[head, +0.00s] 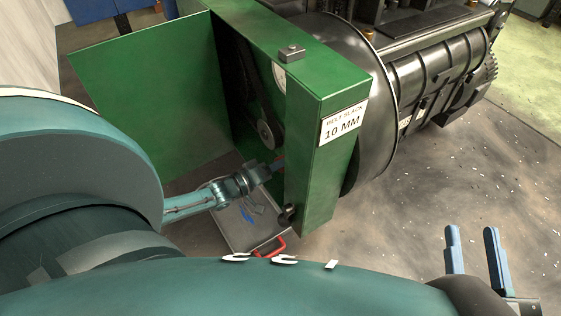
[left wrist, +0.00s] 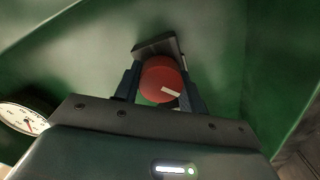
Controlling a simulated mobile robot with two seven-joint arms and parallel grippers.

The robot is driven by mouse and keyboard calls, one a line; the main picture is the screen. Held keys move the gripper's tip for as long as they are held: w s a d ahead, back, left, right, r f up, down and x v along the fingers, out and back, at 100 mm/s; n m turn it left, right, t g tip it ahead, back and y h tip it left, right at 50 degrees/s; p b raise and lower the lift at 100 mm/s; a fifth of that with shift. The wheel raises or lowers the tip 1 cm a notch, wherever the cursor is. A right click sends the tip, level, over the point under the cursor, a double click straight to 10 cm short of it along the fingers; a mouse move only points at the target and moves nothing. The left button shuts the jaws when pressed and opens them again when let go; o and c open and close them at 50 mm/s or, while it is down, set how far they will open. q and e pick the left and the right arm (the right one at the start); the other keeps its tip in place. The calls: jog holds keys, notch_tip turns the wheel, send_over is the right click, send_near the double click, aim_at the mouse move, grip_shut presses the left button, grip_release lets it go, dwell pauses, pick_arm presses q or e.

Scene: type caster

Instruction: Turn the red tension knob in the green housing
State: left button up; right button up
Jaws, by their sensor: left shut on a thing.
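The green housing (head: 318,140) stands in the middle of the head view with its green door (head: 150,85) swung open to the left. Its label reads "BELT SLACK 10 MM". My left gripper (left wrist: 160,88) is shut on the knob, with a dark finger on either side. In the head view my left gripper (head: 272,168) reaches into the housing's opening, and the knob is mostly hidden there. My right gripper (head: 472,250) is open and empty at the lower right.
A gauge (left wrist: 25,122) shows at the left of the left wrist view. A pulley (head: 265,134) and belt sit inside the housing. A large black machine (head: 430,80) stands to the right. A grey tray with a red handle (head: 272,248) lies below. The floor at right is clear except for small scraps.

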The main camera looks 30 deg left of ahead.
pick_arm(q)
jog(key=shift+n, duration=1)
jog(key=o, duration=1)
jog(key=shift+c, duration=0.2)
jog(key=p+v, duration=0.3)
jog(key=v, duration=1)
pick_arm(e)
jog(key=shift+d+f+n+h, duration=0.1)
jog(key=shift+d+n+h, duration=0.2)
jog(key=shift+d+h, duration=0.1)
jog(key=shift+a, duration=0.1)
